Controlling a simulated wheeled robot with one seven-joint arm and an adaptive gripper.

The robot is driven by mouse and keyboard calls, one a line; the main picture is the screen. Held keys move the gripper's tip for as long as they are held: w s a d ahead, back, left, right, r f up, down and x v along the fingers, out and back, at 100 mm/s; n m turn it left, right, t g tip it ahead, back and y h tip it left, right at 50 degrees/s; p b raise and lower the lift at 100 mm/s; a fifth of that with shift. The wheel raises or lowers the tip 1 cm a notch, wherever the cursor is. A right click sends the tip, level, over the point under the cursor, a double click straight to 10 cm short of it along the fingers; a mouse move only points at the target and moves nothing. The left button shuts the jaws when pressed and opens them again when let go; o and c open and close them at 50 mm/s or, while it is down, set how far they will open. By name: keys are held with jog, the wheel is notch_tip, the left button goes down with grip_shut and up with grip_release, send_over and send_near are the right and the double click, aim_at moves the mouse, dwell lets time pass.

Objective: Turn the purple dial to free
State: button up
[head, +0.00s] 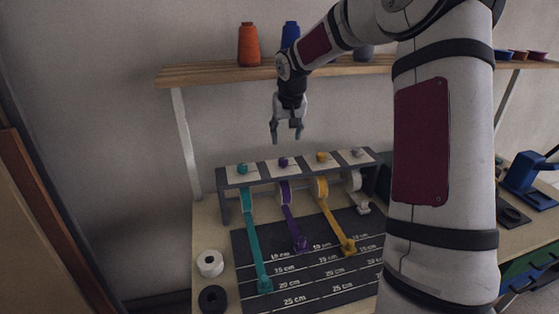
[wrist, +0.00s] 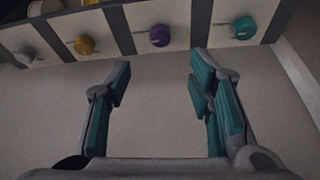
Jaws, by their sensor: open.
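The purple dial (head: 283,161) is a small round knob on a white panel on top of the grey ribbon rack (head: 230,186). It also shows in the wrist view (wrist: 159,36), at the top, between the yellow dial (wrist: 85,45) and the teal dial (wrist: 243,28). A purple ribbon (head: 292,220) runs from the rack below it onto the ruled mat. My gripper (head: 287,141) is open and empty above the rack, close over the purple dial in the head view. In the wrist view its fingers (wrist: 160,85) are spread apart, and the dial is beyond them. The dial's markings are too small to read.
Teal (head: 254,245) and yellow (head: 330,220) ribbons lie beside the purple one on the dark mat (head: 300,292). A white roll (head: 210,263) and a black roll (head: 212,299) lie at left. A wooden shelf (head: 210,74) with spools is above.

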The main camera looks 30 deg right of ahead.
aim_at(283, 160)
jog(key=x, duration=1.3)
jog(key=shift+c, duration=0.5)
grip_shut()
